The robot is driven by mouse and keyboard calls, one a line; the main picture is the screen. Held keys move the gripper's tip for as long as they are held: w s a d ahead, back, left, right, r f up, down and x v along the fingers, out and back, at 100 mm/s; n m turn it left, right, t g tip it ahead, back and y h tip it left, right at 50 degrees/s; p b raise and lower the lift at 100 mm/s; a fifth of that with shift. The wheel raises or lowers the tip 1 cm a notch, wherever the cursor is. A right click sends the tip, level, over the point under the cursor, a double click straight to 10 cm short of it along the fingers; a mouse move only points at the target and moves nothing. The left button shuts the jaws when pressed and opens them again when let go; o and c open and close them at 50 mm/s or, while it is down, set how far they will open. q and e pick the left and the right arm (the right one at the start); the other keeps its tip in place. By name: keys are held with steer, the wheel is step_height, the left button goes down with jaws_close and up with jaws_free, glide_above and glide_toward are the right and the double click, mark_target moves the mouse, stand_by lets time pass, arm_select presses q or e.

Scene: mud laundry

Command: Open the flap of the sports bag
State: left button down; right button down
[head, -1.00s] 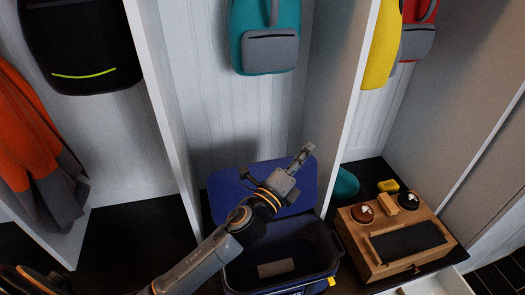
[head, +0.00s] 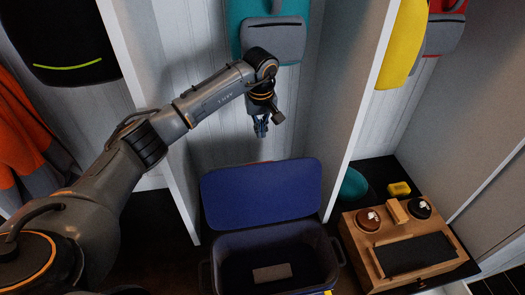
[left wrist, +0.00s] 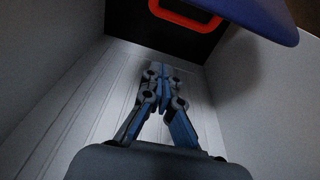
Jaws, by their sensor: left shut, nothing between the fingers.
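The sports bag (head: 222,243) is a dark blue box-shaped bag on the dark bench of the middle cubby. Its blue flap (head: 262,193) stands raised at the back, leaning toward the cubby's rear wall, and the inside is exposed. A small grey-brown patch (head: 272,272) lies on the bag's floor. My left gripper (head: 261,133) is shut and empty, pointing down above and behind the flap's top edge, apart from it. The left wrist view shows its closed fingers (left wrist: 160,78) and a corner of the blue flap (left wrist: 245,18). My right gripper is not in view.
A teal backpack (head: 240,12) hangs above, behind my left arm. White dividers (head: 372,100) bound the cubby on both sides. A wooden box (head: 400,243) with brushes, a yellow block (head: 399,188) and a teal object (head: 353,185) sit at the right.

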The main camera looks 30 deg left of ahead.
arm_select(q)
step_height(320, 180, down, 9)
steer(key=s+p, duration=0.2)
steer(key=p, duration=0.3)
steer(key=shift+d+r+y, duration=0.15)
steer(key=shift+d+y, duration=0.15)
steer(key=shift+s, duration=0.1)
